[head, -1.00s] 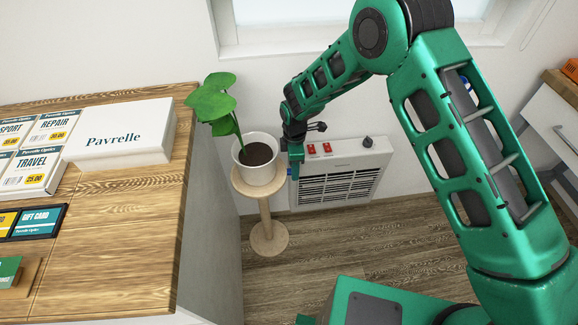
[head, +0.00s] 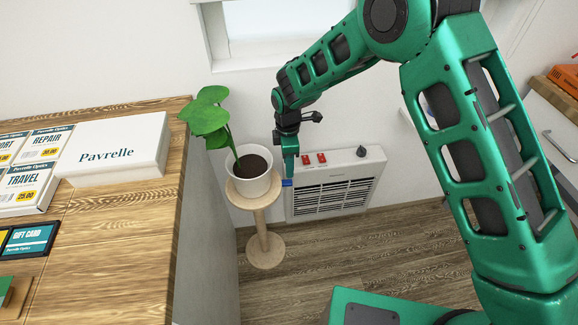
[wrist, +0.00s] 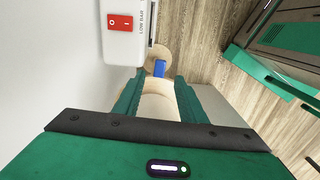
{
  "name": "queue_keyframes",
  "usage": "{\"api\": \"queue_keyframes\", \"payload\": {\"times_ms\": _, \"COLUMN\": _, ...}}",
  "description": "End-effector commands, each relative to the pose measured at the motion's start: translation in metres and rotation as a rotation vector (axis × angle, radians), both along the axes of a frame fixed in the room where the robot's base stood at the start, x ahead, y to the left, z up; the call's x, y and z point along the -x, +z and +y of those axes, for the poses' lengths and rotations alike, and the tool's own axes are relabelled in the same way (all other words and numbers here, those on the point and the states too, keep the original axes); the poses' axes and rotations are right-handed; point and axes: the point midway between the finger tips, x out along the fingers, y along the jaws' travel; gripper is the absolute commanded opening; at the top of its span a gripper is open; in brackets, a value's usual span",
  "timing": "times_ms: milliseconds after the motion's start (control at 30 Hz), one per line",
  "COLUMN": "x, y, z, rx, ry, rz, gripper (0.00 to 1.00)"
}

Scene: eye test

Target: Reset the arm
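My gripper (head: 290,175) hangs at the end of my green arm, in front of the left end of the white heater and just right of the potted plant. In the wrist view my gripper (wrist: 160,76) has its two green fingers spread apart, with nothing clearly held between them. A small blue thing (head: 287,183) shows at the fingertips in the head view. In the wrist view the blue thing (wrist: 160,68) appears beyond the gap, against the pale wooden stand; what it rests on is unclear.
The potted plant (head: 250,185) stands on a round wooden stand (head: 265,250) close left of my gripper. The heater (head: 337,187) has red switches. A wooden counter (head: 130,225) with boxes is left; a drawer unit (head: 560,130) is right. The front floor (head: 370,260) is partly clear.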

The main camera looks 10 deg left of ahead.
Motion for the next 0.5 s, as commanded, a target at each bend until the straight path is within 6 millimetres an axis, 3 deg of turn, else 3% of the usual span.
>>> {"api": "queue_keyframes", "payload": {"times_ms": 500, "x": -0.0054, "y": 0.0066, "z": -0.0101, "rx": 0.002, "ry": -0.026, "rz": -0.004, "gripper": 0.38}}
